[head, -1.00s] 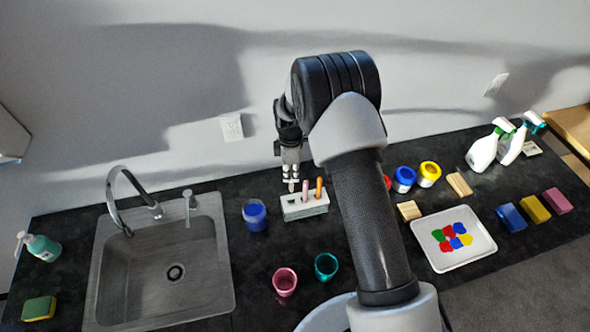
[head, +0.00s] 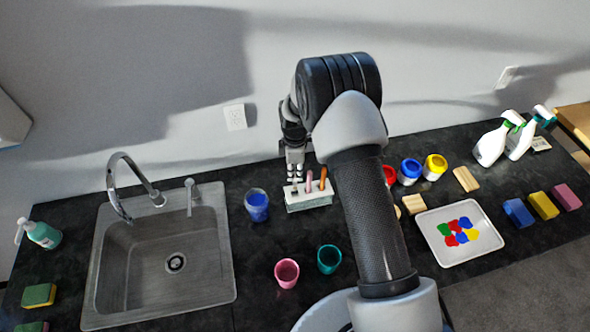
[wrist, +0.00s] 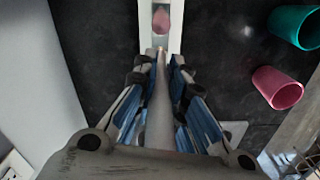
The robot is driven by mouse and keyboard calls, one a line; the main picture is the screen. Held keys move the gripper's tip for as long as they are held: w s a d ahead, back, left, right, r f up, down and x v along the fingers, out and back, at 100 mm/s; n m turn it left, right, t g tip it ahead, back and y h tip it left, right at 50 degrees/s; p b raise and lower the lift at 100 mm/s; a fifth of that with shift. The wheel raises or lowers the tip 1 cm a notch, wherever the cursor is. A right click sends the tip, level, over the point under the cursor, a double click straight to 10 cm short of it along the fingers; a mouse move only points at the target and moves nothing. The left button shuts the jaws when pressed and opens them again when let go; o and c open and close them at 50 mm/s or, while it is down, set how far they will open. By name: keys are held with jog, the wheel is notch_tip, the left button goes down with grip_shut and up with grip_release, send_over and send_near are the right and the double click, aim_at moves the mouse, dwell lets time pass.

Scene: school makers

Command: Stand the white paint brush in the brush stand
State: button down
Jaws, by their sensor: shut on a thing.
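The white paint brush (wrist: 158,105) is held between the fingers of my gripper (wrist: 158,72), which is shut on it. My gripper (head: 294,174) also shows in the head view, just above the left end of the brush stand (head: 309,203). The stand is a pale block with a pink brush (head: 309,182) and an orange brush (head: 323,179) upright in it. In the wrist view the stand (wrist: 174,38) lies beyond the fingertips, and the white brush's far end overlaps its near end. I cannot tell whether that end is inside a slot.
A blue jar (head: 257,206) stands close left of the stand. A pink cup (head: 286,273) and a teal cup (head: 329,259) stand in front. The sink (head: 160,259) is farther left. Paint pots (head: 410,171) and a paint tray (head: 457,233) are to the right.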

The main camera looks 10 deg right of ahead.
aim_at(295, 188)
jog(key=shift+f+b, duration=2.9)
jog(key=shift+f, duration=0.9)
jog(key=c, duration=1.6)
grip_release()
jog(key=shift+o, duration=0.2)
notch_tip(295, 188, up, 12)
